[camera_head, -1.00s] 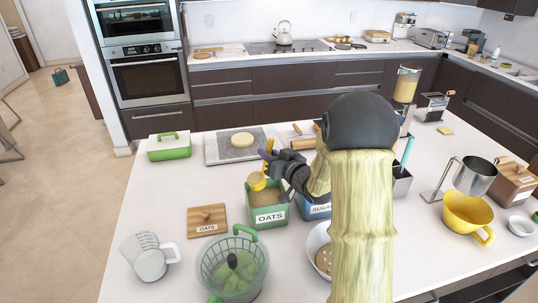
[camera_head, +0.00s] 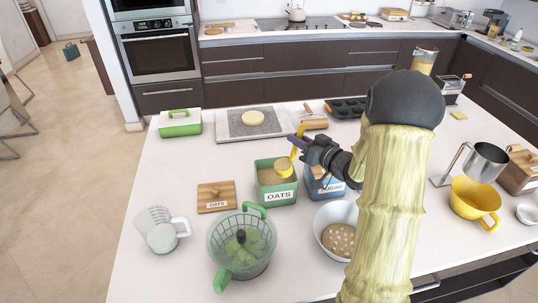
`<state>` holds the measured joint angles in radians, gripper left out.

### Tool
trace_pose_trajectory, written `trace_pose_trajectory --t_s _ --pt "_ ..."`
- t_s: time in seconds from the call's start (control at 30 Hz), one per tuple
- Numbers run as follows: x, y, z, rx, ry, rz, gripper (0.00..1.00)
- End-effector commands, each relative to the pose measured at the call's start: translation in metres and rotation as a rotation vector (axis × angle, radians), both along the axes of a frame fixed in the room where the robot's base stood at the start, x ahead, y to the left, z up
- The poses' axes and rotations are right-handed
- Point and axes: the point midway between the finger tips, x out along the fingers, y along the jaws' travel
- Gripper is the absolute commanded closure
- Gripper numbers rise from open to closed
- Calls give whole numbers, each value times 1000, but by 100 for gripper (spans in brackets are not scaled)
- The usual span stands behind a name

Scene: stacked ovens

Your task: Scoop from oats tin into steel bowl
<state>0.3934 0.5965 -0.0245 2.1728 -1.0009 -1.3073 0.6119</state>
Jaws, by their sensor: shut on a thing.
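The green oats tin (camera_head: 277,196), labelled OATS, stands open on the counter with tan oats inside. My gripper (camera_head: 306,150) is shut on a yellow scoop (camera_head: 284,168) with a purple handle end. The scoop's cup is over the right part of the tin's opening, and tan stuff seems to show in it. I cannot tell whether the cup touches the oats. A pale bowl (camera_head: 323,213) with brown, light-dotted contents stands right of and nearer than the tin. My arm hides its right side. Whether this bowl is steel is unclear.
A blue sugar tin (camera_head: 325,186) stands beside the oats tin, partly behind my arm. A green colander (camera_head: 240,243), a white measuring jug (camera_head: 160,235) and the wooden oats lid (camera_head: 215,196) are at left. A yellow bowl (camera_head: 473,203) and steel jug are at right.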

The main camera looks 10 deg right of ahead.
Motion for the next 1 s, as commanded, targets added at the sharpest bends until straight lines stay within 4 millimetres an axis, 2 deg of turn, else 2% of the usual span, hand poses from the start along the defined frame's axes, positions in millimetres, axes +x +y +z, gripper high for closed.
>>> trace_pose_trajectory --t_s 0.03,0.47,1.0 --pt "-5 -9 2 7 3 10 100" --pt "-53 -67 2 81 39 147 100" --pt "-119 -149 1 182 89 339 100"
